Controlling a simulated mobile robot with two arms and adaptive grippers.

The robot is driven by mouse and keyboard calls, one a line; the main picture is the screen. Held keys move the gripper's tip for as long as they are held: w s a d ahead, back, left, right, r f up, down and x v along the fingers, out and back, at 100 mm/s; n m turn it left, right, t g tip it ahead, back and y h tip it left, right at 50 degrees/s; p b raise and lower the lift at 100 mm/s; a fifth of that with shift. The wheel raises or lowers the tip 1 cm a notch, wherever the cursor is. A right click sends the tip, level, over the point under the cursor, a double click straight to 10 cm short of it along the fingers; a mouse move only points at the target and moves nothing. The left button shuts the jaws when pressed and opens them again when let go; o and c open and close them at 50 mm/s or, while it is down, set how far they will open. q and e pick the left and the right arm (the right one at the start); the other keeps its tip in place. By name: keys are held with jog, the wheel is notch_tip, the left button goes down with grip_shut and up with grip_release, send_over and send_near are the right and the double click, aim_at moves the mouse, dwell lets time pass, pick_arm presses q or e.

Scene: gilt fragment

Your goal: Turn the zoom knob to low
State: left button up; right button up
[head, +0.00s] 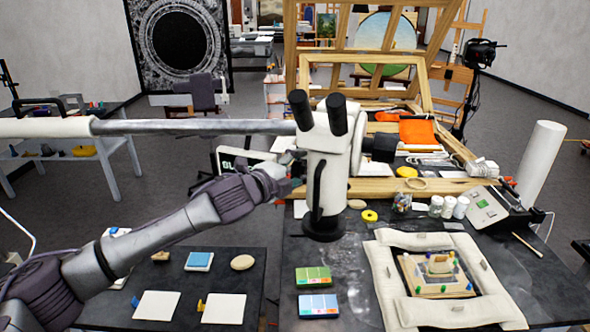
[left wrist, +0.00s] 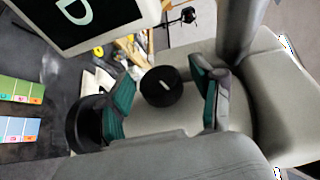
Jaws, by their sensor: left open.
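The microscope (head: 330,165) is white with dark eyepieces and stands on a round black base on the dark table. In the left wrist view its zoom knob (left wrist: 160,87) is a round black disc with a short white mark, on the microscope's white body (left wrist: 150,120). My left gripper (left wrist: 163,97) is open, its teal-padded fingers on either side of the knob, with gaps visible. In the head view the left gripper (head: 288,167) is at the microscope's left side, and the knob there is hidden. My right gripper is not in view.
A dark screen with large letters (head: 232,163) stands behind my left wrist. Green (head: 313,277) and blue (head: 318,305) cards lie in front of the microscope. A padded frame (head: 392,290) surrounds a mosaic fragment (head: 438,270) at right. A horizontal boom (head: 200,127) reaches the microscope.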

pick_arm(q)
jog(key=v, duration=1.2)
